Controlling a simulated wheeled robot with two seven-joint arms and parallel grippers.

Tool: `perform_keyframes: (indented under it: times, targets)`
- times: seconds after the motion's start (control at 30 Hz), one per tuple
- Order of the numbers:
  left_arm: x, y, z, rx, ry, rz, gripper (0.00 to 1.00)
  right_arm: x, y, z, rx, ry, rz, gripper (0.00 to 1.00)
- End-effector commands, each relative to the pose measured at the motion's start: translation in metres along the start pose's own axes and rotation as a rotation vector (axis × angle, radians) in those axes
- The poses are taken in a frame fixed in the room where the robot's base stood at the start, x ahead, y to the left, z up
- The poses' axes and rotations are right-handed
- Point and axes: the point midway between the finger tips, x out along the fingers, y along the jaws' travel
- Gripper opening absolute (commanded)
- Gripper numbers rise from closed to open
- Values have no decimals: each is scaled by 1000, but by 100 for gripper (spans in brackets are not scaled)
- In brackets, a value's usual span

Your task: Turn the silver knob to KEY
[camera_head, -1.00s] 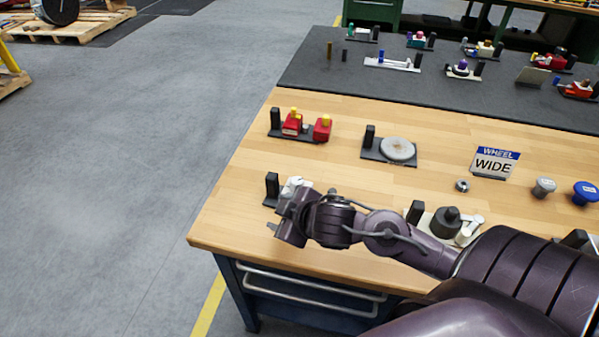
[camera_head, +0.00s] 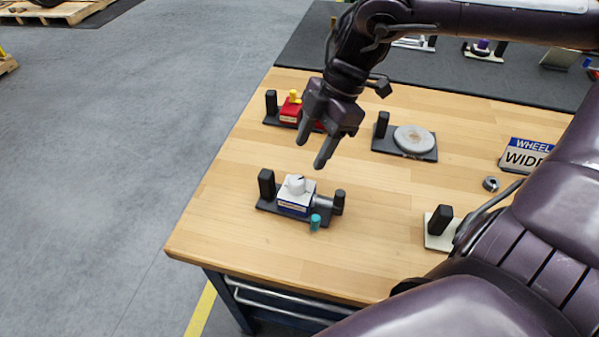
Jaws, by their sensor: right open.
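A small valve actuator (camera_head: 297,206) with a white and blue body sits on a dark base plate near the front left of the bench. A light silver-white knob (camera_head: 296,185) with a dark mark on top stands on it. A grey cylinder (camera_head: 323,201) and a teal cap (camera_head: 315,222) are at its right side. The knob's lettering is too small to read. My right gripper (camera_head: 311,152) is open and empty, pointing down above and slightly behind the knob, apart from it. My left gripper is not in view.
Dark posts (camera_head: 266,184) stand at the actuator's ends. Behind are a red unit (camera_head: 290,111) with a yellow knob and a round grey disc (camera_head: 414,140) on a plate. A metal nut (camera_head: 491,184) and a WHEEL WIDE sign (camera_head: 525,155) are right. Bench in front is clear.

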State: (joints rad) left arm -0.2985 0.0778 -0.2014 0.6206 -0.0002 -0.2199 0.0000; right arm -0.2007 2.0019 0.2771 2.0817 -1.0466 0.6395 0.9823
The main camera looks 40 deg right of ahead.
Motion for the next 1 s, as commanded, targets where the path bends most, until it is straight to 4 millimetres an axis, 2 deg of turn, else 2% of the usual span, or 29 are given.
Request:
perform_keyframes:
  times: [0.5,0.67,0.9,0.93,1.0]
  targets:
    - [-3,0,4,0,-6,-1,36,67,-2,1,2,-4,-8,52]
    - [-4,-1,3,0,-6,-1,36,75,-1,0,1,-3,-5,52]
    - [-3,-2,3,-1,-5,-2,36,75,-1,0,0,-2,-4,52]
    - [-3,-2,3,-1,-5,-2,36,75,-1,0,0,-2,-4,51]
    - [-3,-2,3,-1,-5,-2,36,75,-1,0,0,-2,-4,42]
